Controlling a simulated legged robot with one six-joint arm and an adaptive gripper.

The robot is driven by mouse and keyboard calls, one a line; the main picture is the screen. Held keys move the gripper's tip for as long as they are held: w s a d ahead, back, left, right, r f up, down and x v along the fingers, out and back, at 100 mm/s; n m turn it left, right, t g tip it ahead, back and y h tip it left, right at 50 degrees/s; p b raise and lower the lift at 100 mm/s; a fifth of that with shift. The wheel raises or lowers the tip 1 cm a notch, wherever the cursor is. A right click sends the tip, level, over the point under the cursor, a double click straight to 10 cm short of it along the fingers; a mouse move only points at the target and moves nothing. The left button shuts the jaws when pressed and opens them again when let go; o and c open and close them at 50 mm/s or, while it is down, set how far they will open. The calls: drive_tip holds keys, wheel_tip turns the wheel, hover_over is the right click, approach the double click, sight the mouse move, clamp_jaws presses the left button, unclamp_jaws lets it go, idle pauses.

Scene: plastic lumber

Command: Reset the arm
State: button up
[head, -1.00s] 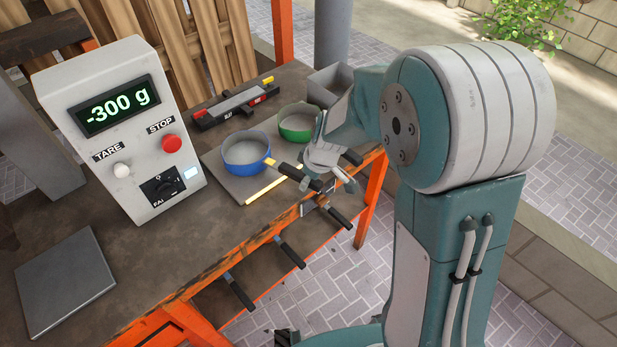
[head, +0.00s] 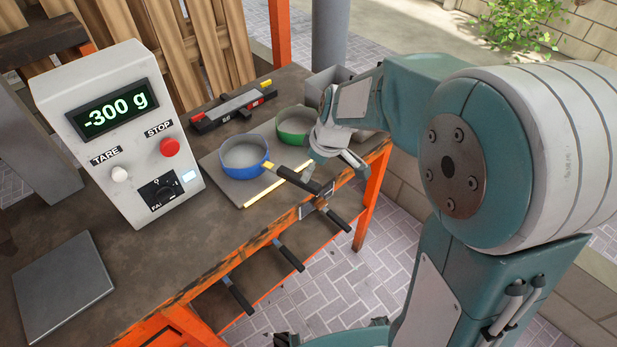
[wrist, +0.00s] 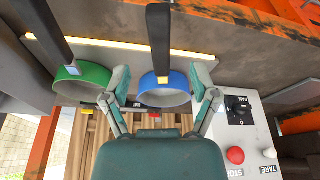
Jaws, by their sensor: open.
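My gripper (head: 336,167) hangs at the front edge of the workbench, by the pan handles. Its two fingers are spread and empty. In the wrist view my gripper (wrist: 162,82) shows both fingers apart, with the blue pan (wrist: 165,95) seen between them and the green pan (wrist: 85,82) to the left. In the head view the blue pan (head: 243,155) and green pan (head: 290,122) rest on a grey plate, handles toward the bench front. My fingers partly cover the handle area, and contact with the handles cannot be told.
A control box (head: 125,140) reads -300 g, with a red stop button (head: 170,147). A grey plate (head: 63,283) lies at front left. A black and red tool (head: 232,106) and a grey bin (head: 328,82) are behind the pans. Several handles stick out below the bench edge.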

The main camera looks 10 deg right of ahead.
drive_tip(key=s+d+r+m+t, duration=0.1)
drive_tip(key=s+d+r+m, duration=0.1)
drive_tip(key=s, duration=0.4)
drive_tip(key=s+d+r+m+t+h, duration=0.1)
drive_tip(key=s+d+r+m, duration=0.1)
drive_tip(key=s+r+m, duration=0.2)
drive_tip(key=s+d+r+m+t+h, duration=0.1)
drive_tip(key=s+d+r+m, duration=0.1)
drive_tip(key=s+r, duration=0.4)
drive_tip(key=s+m, duration=0.1)
drive_tip(key=s, duration=0.3)
drive_tip(key=shift+d+r+m, duration=0.25)
drive_tip(key=shift+d+m, duration=0.1)
drive_tip(key=shift+m, duration=0.05)
